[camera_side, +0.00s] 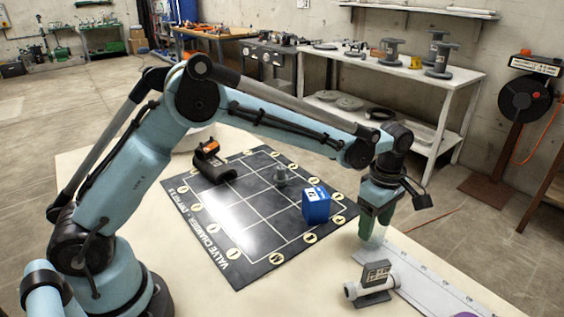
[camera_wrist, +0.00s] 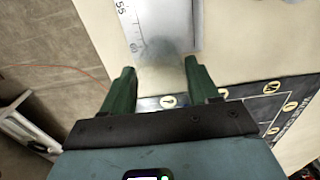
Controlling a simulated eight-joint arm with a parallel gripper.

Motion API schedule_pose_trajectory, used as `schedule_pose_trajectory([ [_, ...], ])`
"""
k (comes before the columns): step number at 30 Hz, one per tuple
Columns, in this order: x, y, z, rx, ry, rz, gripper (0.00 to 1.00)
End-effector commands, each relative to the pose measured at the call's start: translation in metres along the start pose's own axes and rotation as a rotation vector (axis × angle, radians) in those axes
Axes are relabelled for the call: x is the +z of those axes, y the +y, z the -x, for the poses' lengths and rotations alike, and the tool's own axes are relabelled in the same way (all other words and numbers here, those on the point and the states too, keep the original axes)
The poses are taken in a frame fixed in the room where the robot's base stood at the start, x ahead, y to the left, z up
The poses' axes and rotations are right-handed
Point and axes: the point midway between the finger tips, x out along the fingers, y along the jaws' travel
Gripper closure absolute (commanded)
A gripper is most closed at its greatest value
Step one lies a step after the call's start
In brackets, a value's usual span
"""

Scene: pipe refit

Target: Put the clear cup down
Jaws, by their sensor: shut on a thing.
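My gripper (camera_side: 376,228) points down at the right side of the table, over the far end of a grey ruled plate (camera_side: 440,292). Its green fingers are set apart around the clear cup (camera_side: 369,246), which shows only as a faint see-through shape below them. In the wrist view the fingertips of my gripper (camera_wrist: 160,68) stand either side of a faint grey, see-through patch, the cup (camera_wrist: 165,48), against the ruled plate (camera_wrist: 165,17). The cup's outline is too faint to tell whether its base touches the plate.
A white pipe piece with a grey block (camera_side: 374,283) lies close in front of my gripper. A black gridded mat (camera_side: 236,232) lies left, holding a blue box (camera_side: 317,205), a small grey fitting (camera_side: 281,177) and a dark elbow (camera_side: 212,166). A purple thing (camera_side: 466,314) shows at the bottom edge.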

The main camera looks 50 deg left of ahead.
Motion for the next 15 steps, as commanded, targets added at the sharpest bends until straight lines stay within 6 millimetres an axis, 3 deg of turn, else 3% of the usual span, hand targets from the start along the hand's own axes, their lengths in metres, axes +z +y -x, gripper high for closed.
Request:
schedule_pose_trajectory([
  [11, 0.0002, 0.0, -0.0038, 0.0, 0.0, 0.0, 0.7],
  [12, 0.0002, 0.0, -0.0037, 0.0, 0.0, 0.0, 0.35],
  [15, 0.0002, -0.0001, -0.0035, 0.0, 0.0, 0.0, 0.2],
])
